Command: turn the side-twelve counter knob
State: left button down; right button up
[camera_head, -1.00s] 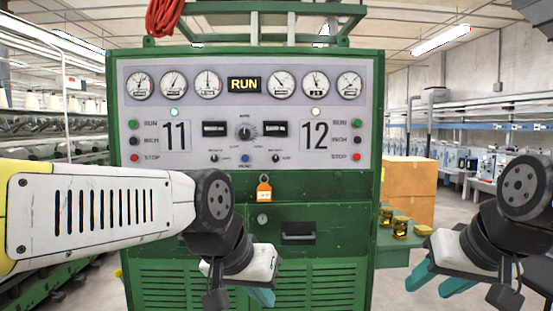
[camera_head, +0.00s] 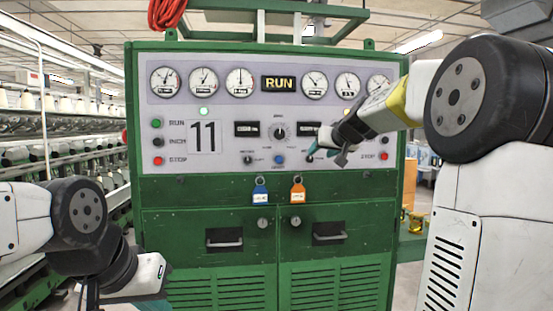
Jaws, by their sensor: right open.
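The green cabinet's grey control panel (camera_head: 170,110) faces me. My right arm reaches across its right part and hides the "12" label. A small dark knob (camera_head: 310,158) sits below the right counter display (camera_head: 307,129). My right gripper (camera_head: 322,151) is open, with its teal fingertips at this knob and partly over it. I cannot tell whether they touch it. My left gripper (camera_head: 155,303) is low at the bottom left, cut off by the picture edge.
A larger dial (camera_head: 279,131) and a blue button (camera_head: 279,160) sit mid-panel, left of my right gripper. Blue (camera_head: 260,192) and orange (camera_head: 297,191) tags hang below the panel.

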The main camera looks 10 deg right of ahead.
aim_at(310, 159)
jog(key=x, duration=0.8)
jog(key=shift+w+a, duration=0.1)
grip_shut()
